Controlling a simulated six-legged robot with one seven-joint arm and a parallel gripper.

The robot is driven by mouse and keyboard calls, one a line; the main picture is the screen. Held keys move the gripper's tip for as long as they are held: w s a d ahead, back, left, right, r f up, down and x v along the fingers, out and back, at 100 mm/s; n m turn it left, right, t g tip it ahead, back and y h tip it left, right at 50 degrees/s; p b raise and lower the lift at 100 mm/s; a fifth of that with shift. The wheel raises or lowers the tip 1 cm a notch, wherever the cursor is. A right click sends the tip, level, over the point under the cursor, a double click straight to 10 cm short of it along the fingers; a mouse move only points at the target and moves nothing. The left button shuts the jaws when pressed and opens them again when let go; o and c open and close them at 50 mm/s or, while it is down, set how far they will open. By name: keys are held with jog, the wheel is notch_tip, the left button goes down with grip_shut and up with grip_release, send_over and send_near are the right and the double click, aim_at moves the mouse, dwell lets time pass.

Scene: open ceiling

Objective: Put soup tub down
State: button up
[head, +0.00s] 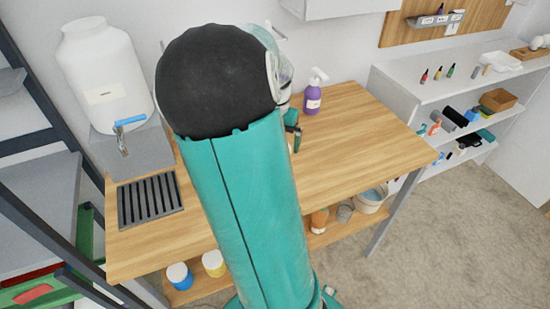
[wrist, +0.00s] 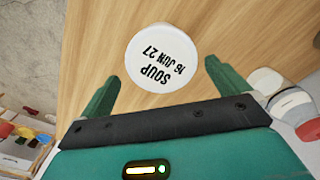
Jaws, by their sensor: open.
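The soup tub (wrist: 162,50) shows in the wrist view as a round white lid with the black print "SOUP 16 JUN 27". It is seen from above over the wooden tabletop (wrist: 240,25) and looks upright; its sides and base are hidden under the lid. My gripper (wrist: 160,70) is open, with one green finger on each side of the lid and a visible gap to each. In the head view the tub is hidden behind my arm. Only part of my gripper shows there, above the wooden table (head: 350,130).
A purple spray bottle (head: 313,95) stands at the table's back. A dark slatted grate (head: 150,200) lies at the left, below a white water container (head: 100,75) with a blue tap. The table's right part is clear. White shelves (head: 400,85) with small items stand beyond.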

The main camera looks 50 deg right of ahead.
notch_tip(320, 180, down, 7)
jog(key=shift+a+r, duration=0.1)
jog(key=shift+r, duration=0.1)
jog(key=shift+w, duration=0.1)
jog(key=shift+c, duration=0.4)
jog(key=c, duration=1)
jog(key=shift+c, duration=0.9)
jog(key=shift+r, duration=0.2)
